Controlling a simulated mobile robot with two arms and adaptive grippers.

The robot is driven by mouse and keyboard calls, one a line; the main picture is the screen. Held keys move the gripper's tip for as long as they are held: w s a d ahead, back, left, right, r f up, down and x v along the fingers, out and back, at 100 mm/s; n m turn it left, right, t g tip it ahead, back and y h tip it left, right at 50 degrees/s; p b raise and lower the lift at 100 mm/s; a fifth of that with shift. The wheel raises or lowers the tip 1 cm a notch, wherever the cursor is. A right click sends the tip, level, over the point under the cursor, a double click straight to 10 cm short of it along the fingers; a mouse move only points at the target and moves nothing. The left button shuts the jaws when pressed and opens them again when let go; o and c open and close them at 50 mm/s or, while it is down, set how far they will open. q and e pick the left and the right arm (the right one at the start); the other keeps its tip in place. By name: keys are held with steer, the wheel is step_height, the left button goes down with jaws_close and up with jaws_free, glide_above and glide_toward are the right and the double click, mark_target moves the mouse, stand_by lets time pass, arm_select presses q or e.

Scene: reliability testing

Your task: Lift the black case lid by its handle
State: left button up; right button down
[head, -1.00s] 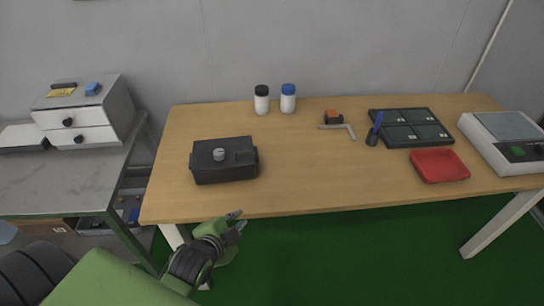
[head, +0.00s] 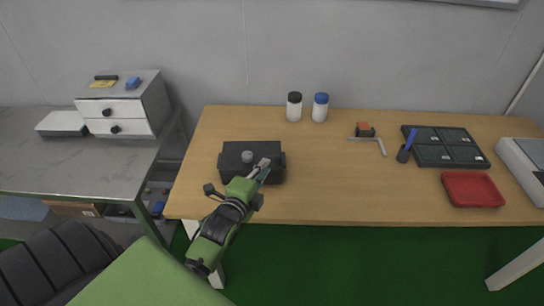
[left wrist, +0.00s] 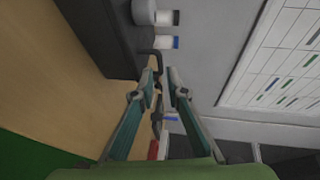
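The black case (head: 235,174) stands on the wooden table at the left. My right gripper is not in view.
Two white bottles, one black-capped (head: 294,108) and one blue-capped (head: 320,108), stand behind the case. To the right are an L-shaped tool (head: 380,147), a dark compartment tray (head: 465,163) and a red tray (head: 473,203). The table's middle is clear.

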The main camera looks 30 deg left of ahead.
mark_target(271, 157)
arm_select(q)
steer(key=x, duration=0.7)
steer(key=shift+c, duration=0.4)
jaws_close()
steer(key=shift+w+r, duration=0.1)
steer(key=shift+r, duration=0.05)
